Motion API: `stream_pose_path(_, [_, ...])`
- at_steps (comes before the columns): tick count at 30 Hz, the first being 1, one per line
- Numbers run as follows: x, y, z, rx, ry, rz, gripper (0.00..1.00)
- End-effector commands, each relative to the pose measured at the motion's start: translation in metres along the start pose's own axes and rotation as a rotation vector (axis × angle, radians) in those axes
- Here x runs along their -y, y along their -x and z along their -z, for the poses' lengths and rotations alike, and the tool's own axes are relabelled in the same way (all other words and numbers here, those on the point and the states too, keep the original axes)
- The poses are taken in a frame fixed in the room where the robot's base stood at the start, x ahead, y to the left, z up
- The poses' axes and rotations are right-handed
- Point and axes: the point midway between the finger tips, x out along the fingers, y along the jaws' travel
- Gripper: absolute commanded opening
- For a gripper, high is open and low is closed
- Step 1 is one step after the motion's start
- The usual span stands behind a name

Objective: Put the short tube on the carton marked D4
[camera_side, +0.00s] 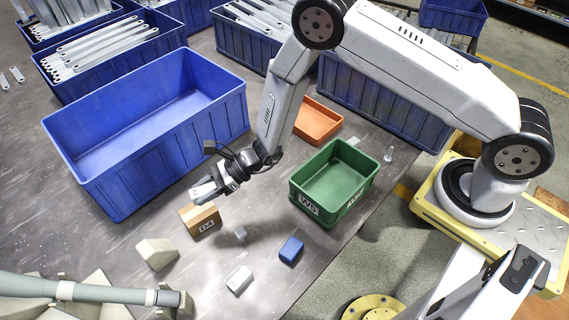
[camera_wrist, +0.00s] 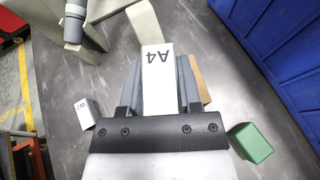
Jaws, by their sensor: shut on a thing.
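My gripper (camera_wrist: 160,85) is shut on a white box-shaped piece (camera_wrist: 157,75) marked A4, with a finger on each side. The piece also shows at the gripper tip in the side view (camera_side: 203,191). The brown carton marked D4 (camera_side: 203,220) stands on the table just below the gripper tip in that view. In the wrist view the carton (camera_wrist: 200,77) is mostly hidden behind the right finger. I cannot make out a separate short tube for sure. A thick grey pipe (camera_side: 95,293) lies across the lower left of the side view.
A large empty blue bin (camera_side: 150,165) stands behind the gripper. A green bin (camera_side: 325,205) and an orange tray (camera_side: 318,121) are to the right. A cream block (camera_side: 157,253), a white box (camera_side: 239,279) and a blue block (camera_side: 291,250) lie near the front. A green block (camera_wrist: 250,143) shows in the wrist view.

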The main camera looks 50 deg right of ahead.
Motion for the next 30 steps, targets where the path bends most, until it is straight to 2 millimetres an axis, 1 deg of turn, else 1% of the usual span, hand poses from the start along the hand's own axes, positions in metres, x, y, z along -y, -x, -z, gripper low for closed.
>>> stream_pose_path(1, [0.002, -0.005, 0.005, -0.001, 0.0, -0.001, 0.0])
stream_pose_path(6, [0.012, -0.022, 0.017, -0.001, -0.001, 0.0, 0.0])
stream_pose_path(13, [0.023, -0.039, 0.029, 0.0, 0.0, 0.0, 0.0])
stream_pose_path(18, [0.026, -0.044, 0.032, 0.0, 0.001, 0.0, 0.0])
stream_pose_path(26, [0.027, -0.046, 0.033, 0.0, 0.0, 0.0, 0.0])
stream_pose_path(30, [0.028, -0.051, 0.04, -0.001, -0.002, 0.0, 0.0])
